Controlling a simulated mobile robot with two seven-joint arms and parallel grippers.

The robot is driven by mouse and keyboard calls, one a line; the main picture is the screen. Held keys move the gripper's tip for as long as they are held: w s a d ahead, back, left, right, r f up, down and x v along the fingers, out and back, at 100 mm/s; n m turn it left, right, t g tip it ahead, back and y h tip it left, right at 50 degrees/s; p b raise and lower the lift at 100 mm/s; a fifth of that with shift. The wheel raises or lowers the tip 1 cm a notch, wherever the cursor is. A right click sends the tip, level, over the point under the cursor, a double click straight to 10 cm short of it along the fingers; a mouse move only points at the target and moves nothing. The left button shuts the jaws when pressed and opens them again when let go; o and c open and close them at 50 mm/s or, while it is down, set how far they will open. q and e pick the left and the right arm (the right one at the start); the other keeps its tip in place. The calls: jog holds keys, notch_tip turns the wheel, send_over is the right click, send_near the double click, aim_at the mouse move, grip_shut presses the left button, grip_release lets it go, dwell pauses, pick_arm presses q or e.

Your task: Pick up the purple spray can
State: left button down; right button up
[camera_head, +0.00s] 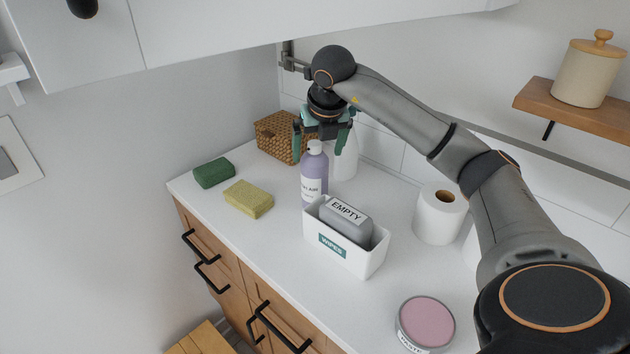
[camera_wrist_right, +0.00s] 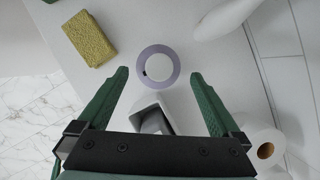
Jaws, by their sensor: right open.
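The purple spray can (camera_head: 314,176) stands upright on the white counter, with a white cap and a white label. In the right wrist view I see it from above as a purple ring around a white cap (camera_wrist_right: 158,67). My right gripper (camera_head: 325,150) is open and points down at the can. In the wrist view its green fingers (camera_wrist_right: 160,78) are spread to either side, with the can between and slightly beyond the tips. Nothing is held. My left gripper is not in view.
A white bin (camera_head: 330,255) with a grey "EMPTY" container (camera_head: 345,222) stands right in front of the can. A white bottle (camera_head: 346,160) is close behind it. A yellow sponge (camera_head: 248,198), green sponge (camera_head: 213,173), wicker basket (camera_head: 275,140) and paper roll (camera_head: 440,215) are around.

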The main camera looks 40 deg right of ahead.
aim_at(315, 165)
jog(key=x, duration=0.5)
jog(key=shift+w+a+f+p, duration=0.1)
jog(key=shift+f+p, duration=0.3)
